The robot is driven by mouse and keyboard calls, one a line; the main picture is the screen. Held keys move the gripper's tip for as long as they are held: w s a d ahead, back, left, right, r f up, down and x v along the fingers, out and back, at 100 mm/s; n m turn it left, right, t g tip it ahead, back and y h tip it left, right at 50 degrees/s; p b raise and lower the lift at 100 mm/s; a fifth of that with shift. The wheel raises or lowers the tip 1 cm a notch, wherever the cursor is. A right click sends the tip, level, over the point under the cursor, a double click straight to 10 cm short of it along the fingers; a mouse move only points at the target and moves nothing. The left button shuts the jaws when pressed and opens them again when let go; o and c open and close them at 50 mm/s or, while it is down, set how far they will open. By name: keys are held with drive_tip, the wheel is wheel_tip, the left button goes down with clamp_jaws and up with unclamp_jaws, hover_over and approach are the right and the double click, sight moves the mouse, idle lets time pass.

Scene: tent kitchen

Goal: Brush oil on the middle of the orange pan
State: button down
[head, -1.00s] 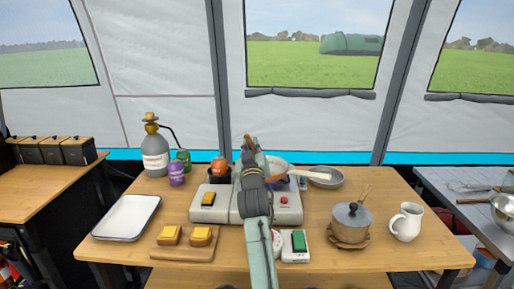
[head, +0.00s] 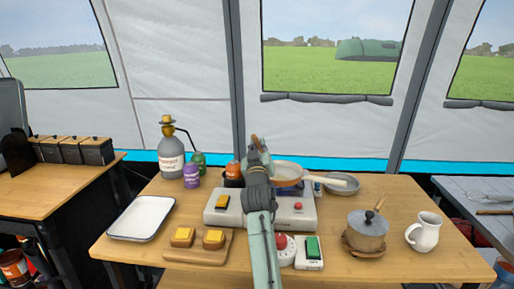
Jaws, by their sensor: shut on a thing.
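The orange pan (head: 287,170) sits at the back right of the grey two-burner stove (head: 222,222); its pale inside shows and its handle points right. My gripper (head: 257,153) is just left of the pan and partly overlaps it in the head view, seen from behind. It is shut on a thin brown handle (head: 254,140), apparently the brush's, which sticks up above it. The brush's bristles are hidden behind my gripper and arm, so I cannot tell whether they touch the pan.
An orange-topped dark container (head: 233,168) stands left of my gripper, near purple (head: 192,176) and green cans and a gas cylinder (head: 171,160). A grey pan (head: 343,184), lidded pot (head: 367,231) and white jug (head: 424,232) stand right. A white tray (head: 134,218) and bread board (head: 198,250) are left.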

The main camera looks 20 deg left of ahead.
drive_tip(key=shift+s+d+p, duration=0.5)
drive_tip(key=shift+s+d, duration=0.6)
drive_tip(key=shift+d, duration=3)
drive_tip(key=shift+w+a+f, duration=0.1)
drive_tip(key=shift+w+a, duration=0.45)
drive_tip(key=shift+a, duration=0.75)
drive_tip(key=shift+w+a+r, duration=0.1)
drive_tip(key=shift+w+a, duration=0.5)
drive_tip(key=shift+a, duration=0.75)
drive_tip(key=shift+w+a+f, duration=0.1)
drive_tip(key=shift+w+a, duration=0.45)
drive_tip(key=shift+a, duration=0.75)
drive_tip(key=shift+r+p, duration=1.65)
drive_tip(key=shift+r, duration=1.4)
drive_tip(key=shift+r, duration=0.1)
drive_tip(key=shift+r+p, duration=0.95)
drive_tip(key=shift+r, duration=0.5)
